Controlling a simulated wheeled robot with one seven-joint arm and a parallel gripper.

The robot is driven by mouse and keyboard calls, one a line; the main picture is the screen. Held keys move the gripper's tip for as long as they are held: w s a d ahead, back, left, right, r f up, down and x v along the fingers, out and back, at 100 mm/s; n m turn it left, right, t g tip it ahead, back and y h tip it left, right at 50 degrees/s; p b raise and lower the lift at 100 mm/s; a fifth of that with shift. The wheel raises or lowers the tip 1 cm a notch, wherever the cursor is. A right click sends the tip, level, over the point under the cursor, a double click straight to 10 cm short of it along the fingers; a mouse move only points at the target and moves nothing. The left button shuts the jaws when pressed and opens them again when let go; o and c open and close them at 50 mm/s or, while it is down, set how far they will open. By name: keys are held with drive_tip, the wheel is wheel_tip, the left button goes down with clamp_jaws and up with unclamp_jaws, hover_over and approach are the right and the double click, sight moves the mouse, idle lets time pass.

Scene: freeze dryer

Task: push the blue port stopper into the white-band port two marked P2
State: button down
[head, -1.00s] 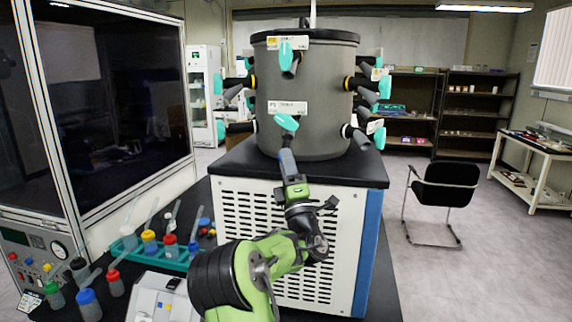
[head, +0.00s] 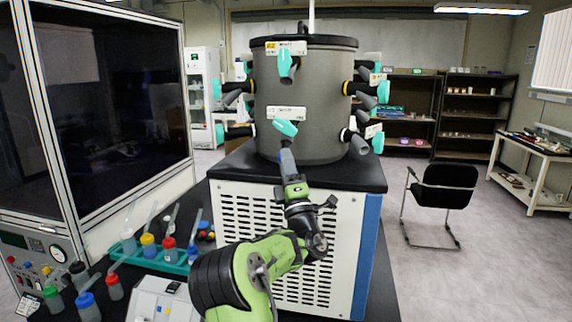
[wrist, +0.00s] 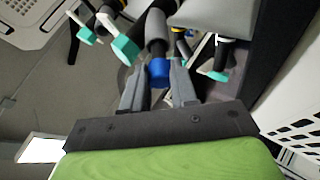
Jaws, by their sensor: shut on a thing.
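The blue port stopper (wrist: 159,73) shows in the wrist view between the fingertips of my gripper (wrist: 158,84), which is shut on it. Its far end meets or nearly meets a grey port tube (wrist: 156,35); I cannot tell whether it is inside. In the head view my gripper (head: 287,158) is at the lower front of the grey drum and hides the stopper. A teal valve handle (head: 286,128) is just above it, under a white label plate (head: 287,112) too small to read.
Other ports with teal handles (head: 383,91) ring the drum (head: 318,95), close to my gripper. The drum stands on a black-topped white cabinet (head: 250,210). Bottles and a green rack (head: 170,262) stand at left, beside a glass-fronted unit (head: 110,110). Floor at right holds a black chair (head: 446,186).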

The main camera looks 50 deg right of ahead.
drive_tip(key=shift+w+d+r+p, duration=0.2)
drive_tip(key=shift+d+r+p, duration=0.4)
drive_tip(key=shift+r, duration=0.1)
idle(0.7)
drive_tip(key=c, duration=0.8)
unclamp_jaws()
drive_tip(key=shift+d, duration=0.1)
drive_tip(key=b+v, duration=0.7)
drive_tip(key=v, duration=0.8)
drive_tip(key=shift+s+a+f, duration=0.2)
drive_tip(key=shift+a+f, duration=0.05)
